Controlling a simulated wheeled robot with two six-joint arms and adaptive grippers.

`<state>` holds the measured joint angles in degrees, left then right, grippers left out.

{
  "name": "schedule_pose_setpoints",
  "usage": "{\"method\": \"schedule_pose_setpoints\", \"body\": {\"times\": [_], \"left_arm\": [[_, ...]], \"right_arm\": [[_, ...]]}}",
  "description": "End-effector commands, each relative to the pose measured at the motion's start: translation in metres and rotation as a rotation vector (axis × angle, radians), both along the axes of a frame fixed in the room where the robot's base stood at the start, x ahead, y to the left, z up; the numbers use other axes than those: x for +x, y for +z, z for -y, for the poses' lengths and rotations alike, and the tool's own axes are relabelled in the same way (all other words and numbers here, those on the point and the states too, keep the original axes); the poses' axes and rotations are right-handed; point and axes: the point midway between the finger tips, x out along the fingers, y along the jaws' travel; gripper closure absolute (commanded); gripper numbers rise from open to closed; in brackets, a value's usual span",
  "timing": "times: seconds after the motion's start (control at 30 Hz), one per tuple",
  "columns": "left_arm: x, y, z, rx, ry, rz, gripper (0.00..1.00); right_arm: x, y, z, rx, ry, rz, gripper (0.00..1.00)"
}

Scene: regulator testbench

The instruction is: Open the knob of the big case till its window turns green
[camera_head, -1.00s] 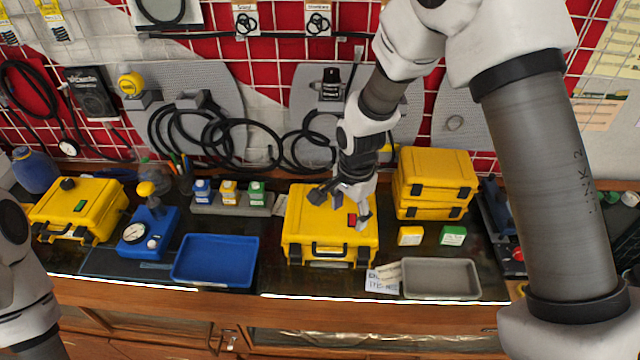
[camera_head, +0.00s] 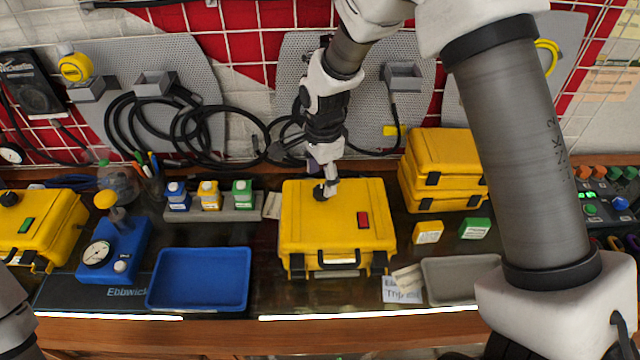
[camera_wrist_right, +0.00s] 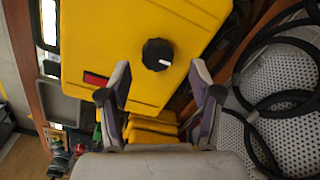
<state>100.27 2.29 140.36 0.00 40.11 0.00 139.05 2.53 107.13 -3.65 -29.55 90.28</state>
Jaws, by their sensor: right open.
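The big yellow case (camera_head: 335,228) stands closed in the middle of the bench. Its window (camera_head: 363,220) is red. Its round black knob (camera_head: 319,193) is on the left part of the lid, partly covered by my gripper. My right gripper (camera_head: 328,184) is at the knob in the head view. In the right wrist view, my open fingers (camera_wrist_right: 160,88) point toward the knob (camera_wrist_right: 157,54), which shows a white mark and sits just beyond the fingertips. The red window (camera_wrist_right: 96,79) is left of it. My left gripper is not in view.
Another yellow case (camera_head: 45,222) with a green window stands at the left. A blue gauge device (camera_head: 115,250) and blue tray (camera_head: 200,278) lie between. Two stacked yellow cases (camera_head: 445,165) and a grey tray (camera_head: 450,280) are at the right. Cables hang behind.

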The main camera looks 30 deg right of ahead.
Motion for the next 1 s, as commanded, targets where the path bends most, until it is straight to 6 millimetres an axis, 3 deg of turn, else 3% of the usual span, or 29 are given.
{"method": "schedule_pose_setpoints", "body": {"times": [0.2, 0.47, 0.63, 0.67, 1.0], "left_arm": [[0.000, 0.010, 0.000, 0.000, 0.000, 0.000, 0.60], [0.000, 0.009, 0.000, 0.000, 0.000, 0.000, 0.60], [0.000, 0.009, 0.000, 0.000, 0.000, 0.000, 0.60], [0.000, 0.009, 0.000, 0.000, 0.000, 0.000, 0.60], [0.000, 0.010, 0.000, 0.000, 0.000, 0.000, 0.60]], "right_arm": [[0.001, -0.032, 0.000, 0.000, 0.000, -0.001, 0.36], [0.001, -0.036, 0.000, 0.000, 0.000, 0.001, 0.36], [0.001, -0.036, 0.000, 0.000, 0.000, 0.001, 0.93], [0.001, -0.036, 0.000, 0.000, 0.000, 0.001, 0.96], [0.001, -0.036, 0.000, 0.000, 0.021, 0.000, 0.96]]}}
